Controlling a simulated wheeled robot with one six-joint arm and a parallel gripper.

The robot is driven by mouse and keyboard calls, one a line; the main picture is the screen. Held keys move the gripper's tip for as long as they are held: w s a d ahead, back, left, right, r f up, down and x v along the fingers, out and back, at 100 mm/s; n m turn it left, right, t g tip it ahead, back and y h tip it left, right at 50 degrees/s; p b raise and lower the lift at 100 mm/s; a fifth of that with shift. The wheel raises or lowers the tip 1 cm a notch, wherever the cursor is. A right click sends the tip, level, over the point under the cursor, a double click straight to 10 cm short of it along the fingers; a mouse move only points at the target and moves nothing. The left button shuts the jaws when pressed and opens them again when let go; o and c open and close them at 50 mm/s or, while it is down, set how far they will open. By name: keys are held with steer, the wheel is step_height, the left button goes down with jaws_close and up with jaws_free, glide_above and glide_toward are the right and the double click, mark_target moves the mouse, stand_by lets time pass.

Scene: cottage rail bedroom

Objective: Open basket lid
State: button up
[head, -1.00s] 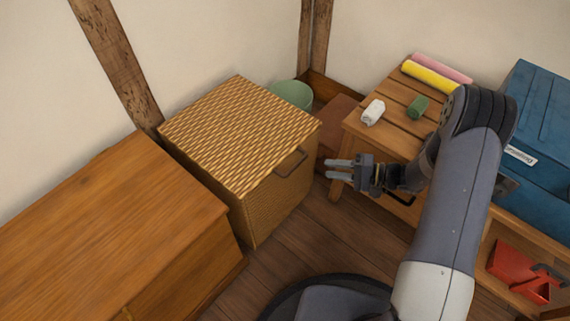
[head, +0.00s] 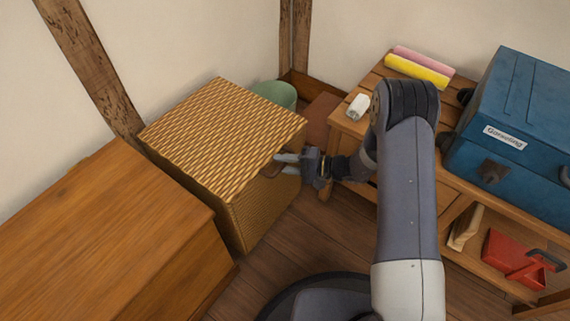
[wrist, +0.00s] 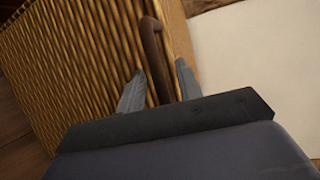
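The wicker basket (head: 262,212) stands on the floor in the left half of the head view, and its woven lid (head: 222,135) is closed. A dark brown handle (head: 270,169) sits on the lid's front edge, partly hidden by my fingers. My gripper (head: 282,163) is at this handle, in front of the lid. In the wrist view, the handle (wrist: 154,50) runs between my two open fingers (wrist: 160,68), with a visible gap on either side. The fingers do not appear closed on it.
A wooden chest (head: 95,235) stands close on the basket's left. A green bin (head: 273,94) is behind it. On the right, a wooden bench (head: 345,125) carries rolls and a blue toolbox (head: 525,120); a red dustpan (head: 515,257) lies below. The floor before the basket is clear.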

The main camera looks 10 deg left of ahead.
jaws_close()
stand_by(0.3)
stand_by(0.3)
